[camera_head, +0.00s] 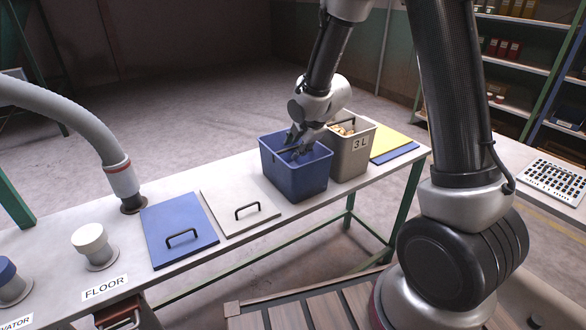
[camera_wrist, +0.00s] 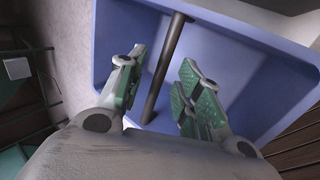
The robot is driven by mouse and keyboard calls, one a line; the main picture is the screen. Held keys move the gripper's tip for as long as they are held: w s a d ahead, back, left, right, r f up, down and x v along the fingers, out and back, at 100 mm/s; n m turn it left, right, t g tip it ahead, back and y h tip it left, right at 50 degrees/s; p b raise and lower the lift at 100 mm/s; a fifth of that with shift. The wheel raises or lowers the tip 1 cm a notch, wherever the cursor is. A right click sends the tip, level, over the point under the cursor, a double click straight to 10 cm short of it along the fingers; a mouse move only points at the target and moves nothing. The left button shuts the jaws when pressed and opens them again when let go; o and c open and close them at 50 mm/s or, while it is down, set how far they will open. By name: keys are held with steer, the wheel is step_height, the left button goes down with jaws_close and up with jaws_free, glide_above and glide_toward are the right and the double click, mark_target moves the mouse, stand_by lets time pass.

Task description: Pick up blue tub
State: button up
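The blue tub (camera_head: 296,181) stands on the white table beside a grey tub. My gripper (camera_head: 292,148) is lowered at the mouth of the blue tub, partly hiding its inside. In the wrist view the blue tub (camera_wrist: 215,62) fills most of the picture, and a dark bar handle (camera_wrist: 166,70) crosses it. My gripper (camera_wrist: 158,88) is open there, with its green-padded fingers on either side of the handle. A gap shows between the handle and each finger. The part of the tub I see inside looks empty.
The grey tub (camera_head: 350,156), labelled 3 L, holds tan pieces and stands close on the right. A grey lid (camera_head: 238,208) and a blue lid (camera_head: 179,228) with handles lie left. Yellow and blue flat pieces (camera_head: 392,142) lie right. A hose (camera_head: 75,108) rises at far left.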

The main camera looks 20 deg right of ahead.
steer(key=shift+x, duration=0.95)
jaws_close()
steer(key=shift+r, duration=0.15)
